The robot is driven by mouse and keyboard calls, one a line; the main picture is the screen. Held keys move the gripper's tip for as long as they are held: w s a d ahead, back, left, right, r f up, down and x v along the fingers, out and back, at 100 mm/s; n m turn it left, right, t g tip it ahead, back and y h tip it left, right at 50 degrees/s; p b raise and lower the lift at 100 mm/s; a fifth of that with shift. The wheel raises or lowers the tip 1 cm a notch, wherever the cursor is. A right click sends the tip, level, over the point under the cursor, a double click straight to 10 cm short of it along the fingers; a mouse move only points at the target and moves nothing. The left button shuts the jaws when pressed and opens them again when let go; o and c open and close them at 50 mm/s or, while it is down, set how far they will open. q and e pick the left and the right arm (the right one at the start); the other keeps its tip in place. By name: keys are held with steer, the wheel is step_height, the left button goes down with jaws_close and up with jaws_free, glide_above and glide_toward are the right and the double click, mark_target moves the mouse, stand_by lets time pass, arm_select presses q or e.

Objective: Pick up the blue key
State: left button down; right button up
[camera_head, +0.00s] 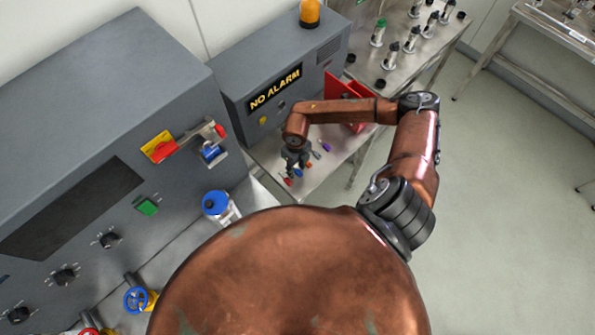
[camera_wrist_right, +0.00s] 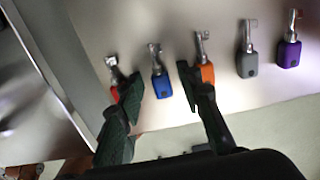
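The blue key (camera_wrist_right: 161,83) has a blue block handle and a metal shank. It lies on a metal table in a row of keys in the right wrist view. My right gripper (camera_wrist_right: 158,75) is open, with its two dark fingers on either side of the blue key in that view. I see no contact, and the height above the key is unclear. My left gripper is not in view.
The red key (camera_wrist_right: 114,83) is partly behind one finger, and the orange key (camera_wrist_right: 205,70) is close to the other. The grey key (camera_wrist_right: 247,60) and purple key (camera_wrist_right: 289,52) lie farther right. A red holder (camera_head: 340,92) and the NO ALARM box (camera_head: 275,75) stand near the arm.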

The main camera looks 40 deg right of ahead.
steer(key=c, duration=0.6)
jaws_close()
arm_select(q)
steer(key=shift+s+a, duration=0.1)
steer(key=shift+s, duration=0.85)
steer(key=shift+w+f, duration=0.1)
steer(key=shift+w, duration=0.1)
arm_select(e)
steer(key=shift+r, duration=0.1)
